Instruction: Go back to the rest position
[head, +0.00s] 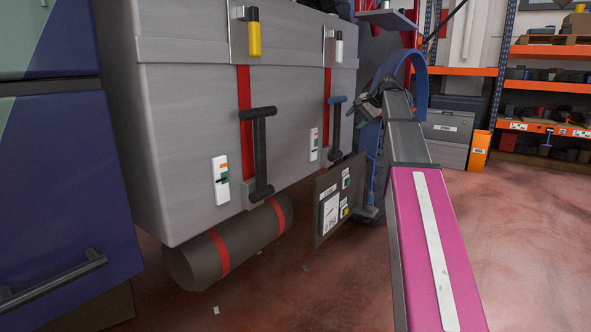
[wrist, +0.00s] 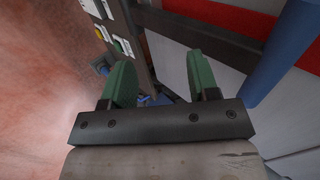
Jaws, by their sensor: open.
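My gripper (head: 357,114) is at the end of my outstretched pink and grey arm in the head view, beside the right end of a large grey box on the truck (head: 190,120). In the wrist view, the two green fingers of my gripper (wrist: 160,75) stand wide apart with nothing held between them. A blue handle (head: 335,128) on the box front is just left of my gripper. A blue bar (wrist: 285,55) also shows close by at the right of the wrist view.
A dark panel with labels and switches (head: 327,215) hangs below my gripper. A black handle (head: 262,150) and a dark cylinder with red bands (head: 190,265) are further left. A blue cabinet (head: 60,170) is at far left. Orange shelving (head: 550,52) stands behind. Floor at right is clear.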

